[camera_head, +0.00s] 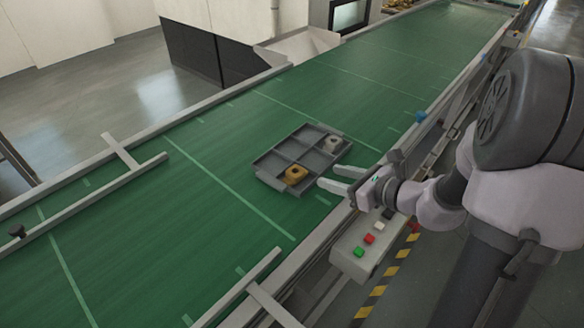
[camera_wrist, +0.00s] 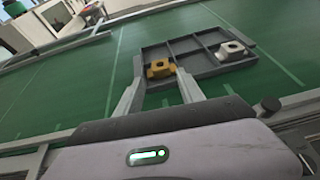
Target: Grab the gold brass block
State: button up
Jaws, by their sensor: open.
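The gold brass block (camera_head: 295,174) sits in the near compartment of a grey divided tray (camera_head: 268,181) on the green conveyor. It has a hole in its top. It also shows in the wrist view (camera_wrist: 160,69), in the tray's left near compartment, just beyond and between my fingertips as seen there. My gripper (camera_head: 341,177) is open and empty, at the right of the tray, with its fingers pointing left toward it. In the wrist view my gripper (camera_wrist: 157,88) has its two fingers spread apart. I cannot tell the exact gap to the block.
A silver-grey block (camera_head: 333,143) sits in the tray's far right compartment; the other compartments look empty. The conveyor's side rail (camera_head: 310,262) runs below my gripper. A control box (camera_head: 366,246) with coloured buttons hangs outside it. The belt (camera_head: 190,215) left of the tray is clear.

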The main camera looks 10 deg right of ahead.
aim_at(295, 170)
jog(key=b+x, duration=0.1)
jog(key=x, duration=0.3)
jog(key=b+x, duration=0.1)
jog(key=x, duration=0.4)
jog(key=f+b+x, duration=0.1)
jog(key=b+x, duration=0.1)
jog(key=x, duration=0.2)
jog(key=shift+a+f, duration=0.15)
jog(key=shift+a, duration=0.05)
grip_shut()
